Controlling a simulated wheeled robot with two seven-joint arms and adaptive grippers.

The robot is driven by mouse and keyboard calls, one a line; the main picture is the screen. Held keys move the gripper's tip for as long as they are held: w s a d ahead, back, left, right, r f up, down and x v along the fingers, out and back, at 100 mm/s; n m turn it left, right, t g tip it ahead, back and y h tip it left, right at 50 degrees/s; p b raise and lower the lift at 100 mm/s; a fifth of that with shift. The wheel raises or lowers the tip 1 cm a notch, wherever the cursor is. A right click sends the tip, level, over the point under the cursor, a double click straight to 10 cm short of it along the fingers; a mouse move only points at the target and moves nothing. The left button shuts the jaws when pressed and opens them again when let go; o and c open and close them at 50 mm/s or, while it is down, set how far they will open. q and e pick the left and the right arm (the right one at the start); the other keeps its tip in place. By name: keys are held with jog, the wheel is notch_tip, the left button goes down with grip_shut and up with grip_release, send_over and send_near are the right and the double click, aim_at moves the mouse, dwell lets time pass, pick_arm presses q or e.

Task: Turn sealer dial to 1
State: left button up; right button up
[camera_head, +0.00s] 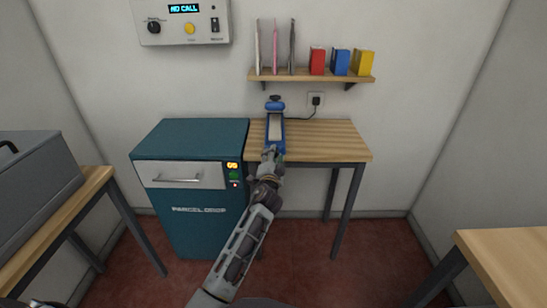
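The sealer (276,122) is a blue device with a pale top strip, standing on the small wooden table against the back wall. A dark knob-like part (275,98) sits at its far end; I cannot read any number or pointer on it. My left gripper (271,153) is at the near end of the sealer, and its fingers overlap that end in the picture. I cannot tell whether they touch it or how far apart they are. A small greenish patch shows beside the fingertips, too small to make out.
A teal parcel drop cabinet (190,215) stands left of the table. A wall panel (182,39) reads "NO CALL" and has a black knob and yellow button. A shelf (300,75) holds envelopes and boxes. A cable runs to a socket (316,99). The table's right side is bare.

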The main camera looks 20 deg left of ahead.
pick_arm(q)
jog(key=c, duration=0.7)
jog(key=shift+o, duration=0.2)
pick_arm(e)
jog(key=shift+w+r, duration=0.1)
jog(key=shift+w, duration=0.1)
jog(key=shift+w, duration=0.15)
jog(key=s+d+f+p, duration=0.25)
jog(key=f+p, duration=0.25)
jog(key=f, duration=0.7)
pick_arm(q)
jog(key=shift+d+r+m+g+y+p, duration=0.1)
jog(key=shift+m+g+y+p, duration=0.15)
jog(key=shift+m+p, duration=2.2)
jog(key=shift+r+m+g+y+p, duration=0.2)
jog(key=shift+m+p, duration=0.95)
jog(key=shift+m, duration=2.5)
pick_arm(e)
jog(key=s+d+f+h, duration=0.1)
jog(key=s+d+f, duration=0.7)
jog(key=s+f, duration=0.2)
jog(key=shift+s+d+f+h, duration=0.2)
jog(key=shift+s+d+h, duration=0.1)
jog(key=shift+s, duration=0.2)
